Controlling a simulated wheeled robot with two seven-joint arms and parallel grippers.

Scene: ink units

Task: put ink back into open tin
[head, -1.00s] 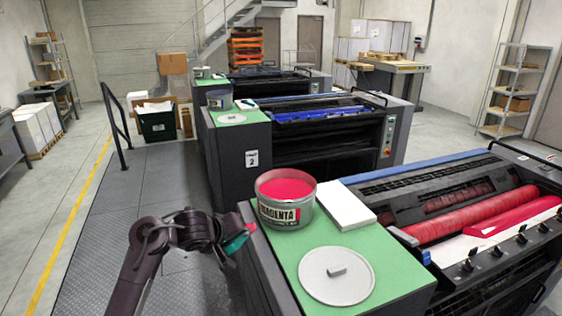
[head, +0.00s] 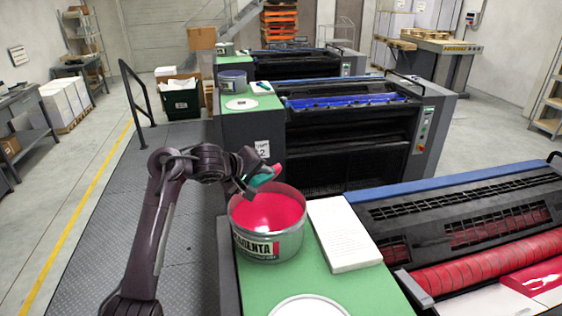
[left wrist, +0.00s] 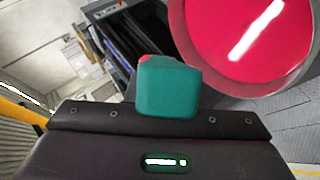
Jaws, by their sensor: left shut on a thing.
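The open magenta ink tin (head: 268,245) stands upright on the green top of the near press unit, with red-pink ink (head: 270,213) inside. My left gripper (head: 258,182) is at the tin's far-left rim, above it, shut on a teal-handled tool (head: 264,174) with red-pink on it. In the left wrist view the teal tool (left wrist: 168,88) sticks out beyond the gripper, with a bit of red at its upper left. The ink surface (left wrist: 235,40) shows beside it at upper right. I cannot tell whether the tool touches the tin. My right gripper is not in view.
A white paper stack (head: 345,236) lies right of the tin. A round pale lid (head: 308,307) lies in front, cut by the frame edge. The press with red rollers (head: 480,262) is at right. A second press (head: 345,140) stands behind. A dark walkway (head: 95,230) is left.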

